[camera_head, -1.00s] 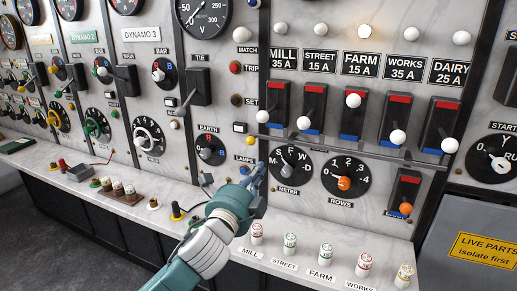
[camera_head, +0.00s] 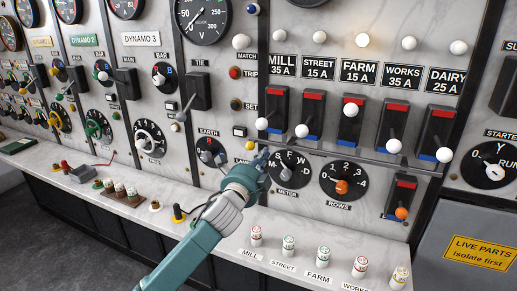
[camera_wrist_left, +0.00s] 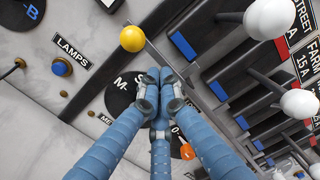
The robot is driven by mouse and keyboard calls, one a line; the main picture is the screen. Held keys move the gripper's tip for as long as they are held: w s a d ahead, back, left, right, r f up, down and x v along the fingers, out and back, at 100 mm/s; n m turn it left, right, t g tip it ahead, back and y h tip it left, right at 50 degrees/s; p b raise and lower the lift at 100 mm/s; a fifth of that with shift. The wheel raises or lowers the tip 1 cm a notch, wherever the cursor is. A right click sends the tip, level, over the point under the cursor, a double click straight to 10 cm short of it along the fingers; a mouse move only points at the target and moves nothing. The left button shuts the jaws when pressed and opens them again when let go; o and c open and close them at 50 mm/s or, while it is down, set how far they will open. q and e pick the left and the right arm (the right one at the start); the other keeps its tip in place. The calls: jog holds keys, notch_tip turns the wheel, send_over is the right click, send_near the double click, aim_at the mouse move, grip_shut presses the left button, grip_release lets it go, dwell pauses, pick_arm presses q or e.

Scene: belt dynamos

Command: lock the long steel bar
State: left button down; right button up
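The long steel bar (camera_head: 345,155) runs across the panel below the row of feeder switches. A yellow ball knob (camera_head: 250,145) sits by its left end; the knob also shows in the left wrist view (camera_wrist_left: 132,38). My left gripper (camera_head: 264,156) is just right of and below the knob, in front of the meter dial (camera_head: 287,171). In the left wrist view its fingers (camera_wrist_left: 158,76) are together with nothing seen between them, and the knob is apart from the tips. The fingers hide part of the bar's left end. My right gripper is out of view.
Feeder switches with white ball handles stand above the bar; the FARM handle (camera_head: 350,110) is higher than the others. The rows dial (camera_head: 342,181) and an orange-handled switch (camera_head: 402,213) sit below. Several fuse holders (camera_head: 289,246) stand on the ledge (camera_head: 232,240).

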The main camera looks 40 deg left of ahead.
pick_arm(q)
jog(key=shift+s+a+r, duration=0.15)
jog(key=shift+a, duration=0.75)
jog(key=shift+d, duration=0.1)
jog(key=a, duration=0.2)
jog(key=s+a, duration=0.1)
jog(key=a, duration=0.1)
jog(key=shift+a+p, duration=0.3)
jog(key=shift+p, duration=0.05)
